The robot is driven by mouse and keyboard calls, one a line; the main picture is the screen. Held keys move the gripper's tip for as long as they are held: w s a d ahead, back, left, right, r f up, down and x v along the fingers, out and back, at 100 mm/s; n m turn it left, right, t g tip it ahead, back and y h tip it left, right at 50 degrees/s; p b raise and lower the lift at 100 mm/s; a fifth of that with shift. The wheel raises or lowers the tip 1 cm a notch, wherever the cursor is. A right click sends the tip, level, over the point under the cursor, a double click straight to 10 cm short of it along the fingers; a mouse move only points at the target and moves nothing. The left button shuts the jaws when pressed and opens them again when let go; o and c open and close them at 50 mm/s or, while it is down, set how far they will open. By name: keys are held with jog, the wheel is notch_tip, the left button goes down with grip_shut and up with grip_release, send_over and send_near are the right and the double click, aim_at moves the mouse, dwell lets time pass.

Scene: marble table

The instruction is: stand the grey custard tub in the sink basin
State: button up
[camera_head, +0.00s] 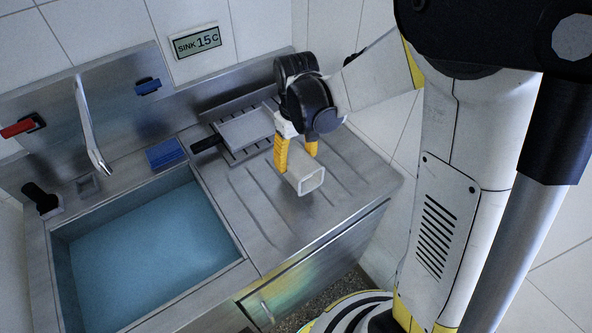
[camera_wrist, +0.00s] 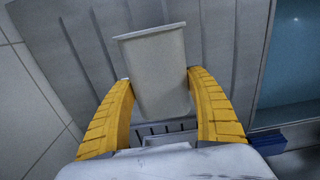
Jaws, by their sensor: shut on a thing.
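The grey custard tub (camera_head: 306,171) is held between the yellow fingers of my gripper (camera_head: 296,152), above the ridged draining board. It lies tilted over, its square rim toward the front of the board. In the wrist view the tub (camera_wrist: 158,75) sits between both fingertips of my gripper (camera_wrist: 160,82), which press on its sides. The sink basin (camera_head: 245,250) is to the left of the gripper in the head view and holds blue water. A corner of the basin (camera_wrist: 290,60) shows at the right of the wrist view.
A grey board with a black handle (camera_head: 245,130) lies on a slotted rack behind the gripper. A blue sponge-like block (camera_head: 165,153) lies on the basin's back ledge. A tall tap (camera_head: 90,130) rises behind the basin. A wall display (camera_head: 197,41) reads "SINK 15C".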

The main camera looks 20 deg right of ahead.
notch_tip(320, 180, down, 4)
jog(key=shift+f+b, duration=0.15)
jog(key=shift+b, duration=0.75)
jog(key=o, duration=1)
jog(key=shift+f, duration=0.1)
jog(key=shift+c, duration=0.2)
jog(key=o, duration=0.5)
jog(key=shift+c, duration=0.2)
jog(key=shift+r, duration=0.2)
